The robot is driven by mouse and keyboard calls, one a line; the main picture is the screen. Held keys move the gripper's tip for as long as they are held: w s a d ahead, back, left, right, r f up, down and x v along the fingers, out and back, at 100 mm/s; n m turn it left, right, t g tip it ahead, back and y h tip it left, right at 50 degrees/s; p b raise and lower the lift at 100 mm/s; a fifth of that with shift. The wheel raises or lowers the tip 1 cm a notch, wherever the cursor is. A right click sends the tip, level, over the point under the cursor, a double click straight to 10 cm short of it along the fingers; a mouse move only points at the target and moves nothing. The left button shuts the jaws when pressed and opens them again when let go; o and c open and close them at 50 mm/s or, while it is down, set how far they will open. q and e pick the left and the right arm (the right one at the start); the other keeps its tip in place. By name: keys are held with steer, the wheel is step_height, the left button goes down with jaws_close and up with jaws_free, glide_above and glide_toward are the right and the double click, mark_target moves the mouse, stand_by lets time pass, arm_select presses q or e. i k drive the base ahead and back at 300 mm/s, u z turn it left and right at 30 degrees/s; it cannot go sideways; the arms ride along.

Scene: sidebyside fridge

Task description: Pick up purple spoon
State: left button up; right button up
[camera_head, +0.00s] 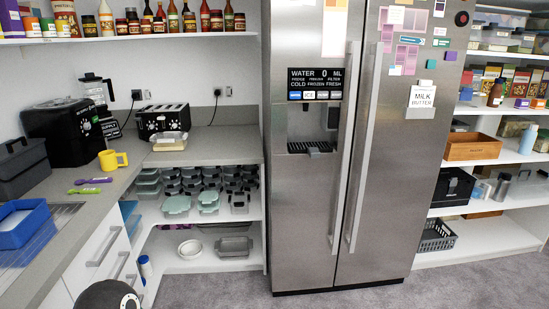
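The purple spoon (94,181) lies flat on the grey counter (190,151) at the left. A green spoon (84,191) lies just in front of it, close beside it. Neither of my grippers is in view. A dark rounded part at the bottom left edge seems to be a piece of my own arm, below the counter drawers.
A yellow mug (112,160) stands just behind the spoons. A blue tray (22,224) sits at the front left, with a dark grey container (22,168) behind it. A black appliance (66,131) and a toaster (163,121) stand farther back. The steel fridge (390,170) is shut.

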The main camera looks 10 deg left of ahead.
mark_target(108, 180)
steer(key=u, duration=0.2)
steer(key=i, duration=1.4)
steer(key=u, duration=0.75)
steer(key=i, duration=1.3)
steer(key=u, duration=0.5)
